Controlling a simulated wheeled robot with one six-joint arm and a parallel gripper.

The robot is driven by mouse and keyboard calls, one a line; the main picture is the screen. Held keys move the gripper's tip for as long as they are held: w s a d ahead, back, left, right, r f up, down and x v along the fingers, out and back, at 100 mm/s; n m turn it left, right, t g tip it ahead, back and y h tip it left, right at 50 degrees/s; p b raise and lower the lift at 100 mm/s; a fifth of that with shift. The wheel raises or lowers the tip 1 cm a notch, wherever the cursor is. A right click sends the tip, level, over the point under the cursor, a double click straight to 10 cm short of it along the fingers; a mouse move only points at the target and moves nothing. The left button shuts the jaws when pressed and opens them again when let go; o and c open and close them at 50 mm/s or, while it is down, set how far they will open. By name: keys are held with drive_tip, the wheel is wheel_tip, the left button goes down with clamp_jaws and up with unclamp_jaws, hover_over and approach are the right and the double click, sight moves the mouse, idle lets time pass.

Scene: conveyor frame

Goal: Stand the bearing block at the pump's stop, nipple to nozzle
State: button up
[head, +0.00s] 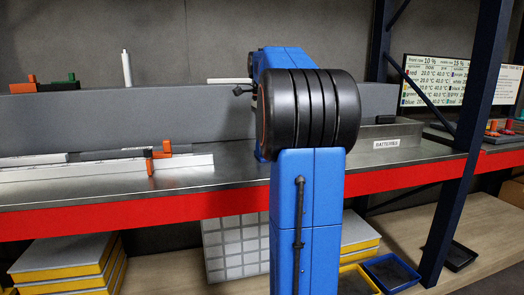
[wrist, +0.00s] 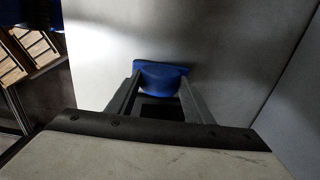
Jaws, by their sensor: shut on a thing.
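My gripper (wrist: 160,100) shows in the wrist view, its two grey fingers shut on a blue block (wrist: 160,74), which I take to be the bearing block. The block has a rounded body and a wider flat part behind it, over a plain grey surface. Its nipple is not visible. In the head view my blue arm hides the gripper and the block. I cannot make out the pump, its stop or its nozzle for certain; the middle of the bench is behind my arm.
A metal bench (head: 225,183) with a red front edge crosses the head view. Pale rails (head: 110,170) with orange pieces lie at its left. A white post (head: 127,68) stands on the grey back ledge (head: 150,104). A labelled grey bin (head: 398,131) and dark blue upright (head: 468,125) are right.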

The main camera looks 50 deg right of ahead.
drive_tip(key=shift+r, duration=0.1)
wheel_tip(320, 180, up, 10)
drive_tip(key=shift+f, duration=0.1)
idle(0.4)
drive_tip(key=shift+a, duration=0.1)
drive_tip(key=shift+w+a, duration=0.25)
drive_tip(key=shift+a, duration=0.1)
drive_tip(key=a, duration=0.2)
hover_over(254, 158)
wheel_tip(254, 158, down, 5)
drive_tip(key=shift+s+a+f, duration=0.1)
drive_tip(key=shift+f, duration=1.1)
drive_tip(key=shift+s+a+f, duration=0.1)
drive_tip(key=shift+f, duration=1.1)
